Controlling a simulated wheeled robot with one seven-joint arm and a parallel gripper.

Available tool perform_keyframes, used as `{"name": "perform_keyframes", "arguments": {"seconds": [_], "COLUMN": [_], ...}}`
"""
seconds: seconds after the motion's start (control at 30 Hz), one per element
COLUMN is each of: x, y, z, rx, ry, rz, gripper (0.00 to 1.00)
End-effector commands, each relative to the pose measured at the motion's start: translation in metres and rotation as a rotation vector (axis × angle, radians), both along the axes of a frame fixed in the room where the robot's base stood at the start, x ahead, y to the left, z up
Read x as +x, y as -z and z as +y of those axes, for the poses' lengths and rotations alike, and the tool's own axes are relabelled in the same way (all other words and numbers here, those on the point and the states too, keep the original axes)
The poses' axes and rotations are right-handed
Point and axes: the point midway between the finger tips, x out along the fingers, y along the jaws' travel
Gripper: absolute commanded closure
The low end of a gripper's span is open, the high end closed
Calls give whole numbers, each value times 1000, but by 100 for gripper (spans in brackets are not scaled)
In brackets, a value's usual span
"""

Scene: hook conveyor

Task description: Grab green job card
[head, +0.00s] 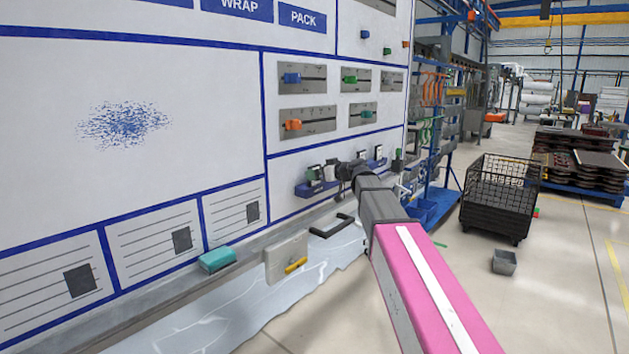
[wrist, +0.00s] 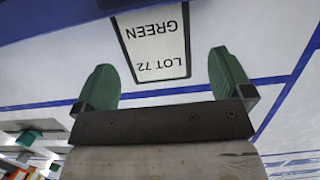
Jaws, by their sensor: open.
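The green job card (wrist: 155,42) is a white card with a dark border, reading "LOT 72 GREEN" upside down in the wrist view. It lies ahead of my gripper (wrist: 163,78), between the two green fingers as seen there. The fingers are apart, one on each side of the card, with white board showing between them and it. In the head view my gripper (head: 348,171) is at the board beside a blue holder (head: 316,188) with small dark-edged cards. My gripper partly hides this spot, so I cannot tell there which card is green.
Sliders with coloured knobs (head: 307,122) are on the board above.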

Motion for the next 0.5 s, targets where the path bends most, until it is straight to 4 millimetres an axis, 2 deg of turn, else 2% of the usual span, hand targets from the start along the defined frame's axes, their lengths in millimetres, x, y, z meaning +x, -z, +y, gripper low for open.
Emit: {"name": "perform_keyframes", "arguments": {"seconds": [0.03, 0.2, 0.43, 0.5], "x": [8, 19, 18, 18], "y": [3, 7, 7, 7], "z": [6, 21, 22, 22], "rx": [-1, 0, 0, 0], "ry": [-2, 0, 0, 0], "rz": [1, 0, 0, 0], "gripper": [2, 2, 2, 25]}}
